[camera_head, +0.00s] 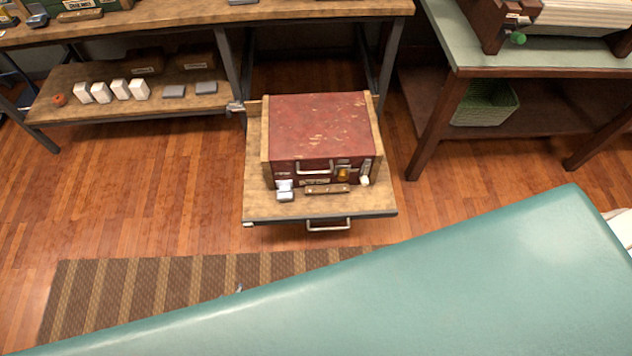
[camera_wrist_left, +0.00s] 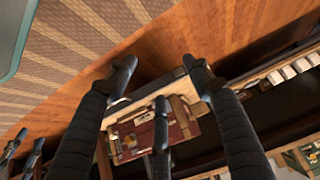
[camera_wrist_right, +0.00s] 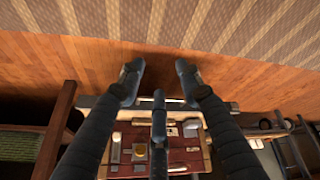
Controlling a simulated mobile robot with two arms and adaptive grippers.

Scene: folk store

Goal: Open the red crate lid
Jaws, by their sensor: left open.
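The red crate (camera_head: 320,128) stands on a pulled-out wooden shelf board (camera_head: 225,205) in the head view. Its worn red lid lies flat and looks closed. The front has a metal handle (camera_head: 314,167) and a yellowish latch (camera_head: 343,173). The crate also shows upside down in the left wrist view (camera_wrist_left: 180,132) and the right wrist view (camera_wrist_right: 180,158), partly hidden by fingers. My left gripper (camera_wrist_left: 158,78) is open and empty, apart from the crate. Only a small tip of it shows in the head view (camera_head: 239,288). My right gripper (camera_wrist_right: 158,80) is open and empty, facing the crate front.
Small metal and wooden pieces (camera_head: 285,190) lie before the crate. A teal padded surface (camera_head: 450,280) fills the near right. A workbench (camera_head: 150,32) with a lower shelf stands behind left, a table with a green basket (camera_head: 487,104) at right. A striped rug (camera_head: 150,290) lies on open floor.

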